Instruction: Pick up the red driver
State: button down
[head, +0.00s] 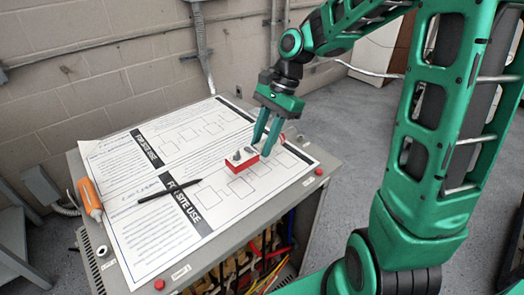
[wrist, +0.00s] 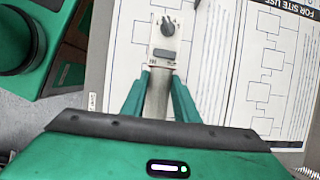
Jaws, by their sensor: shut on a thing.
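My gripper (head: 262,148) points down over the right part of the paper sheet. Its fingers are closed around the near end of a small red-and-white box (head: 236,164) with grey knobs on top. In the wrist view the box's white top with a dark knob (wrist: 168,27) lies just beyond the fingertips (wrist: 158,80). I cannot tell whether the box touches the sheet. A small reddish thing (head: 283,138) shows just right of the fingers, too small to identify. No clearly red driver is recognisable.
A grey cabinet (head: 317,187) carries the printed sheet (head: 150,237) on its top, with red buttons along its front edge. A black pen (head: 168,191) lies mid-sheet. Colored wires show in the open front. A brick wall (head: 120,60) stands behind.

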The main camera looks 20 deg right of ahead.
jog(key=s+a+r, duration=0.5)
jog(key=a+r, duration=0.1)
jog(key=a, duration=0.4)
jog(key=shift+a+r, duration=0.15)
jog(key=shift+r, duration=0.15)
jog(key=c, duration=1.9)
grip_release()
grip_shut()
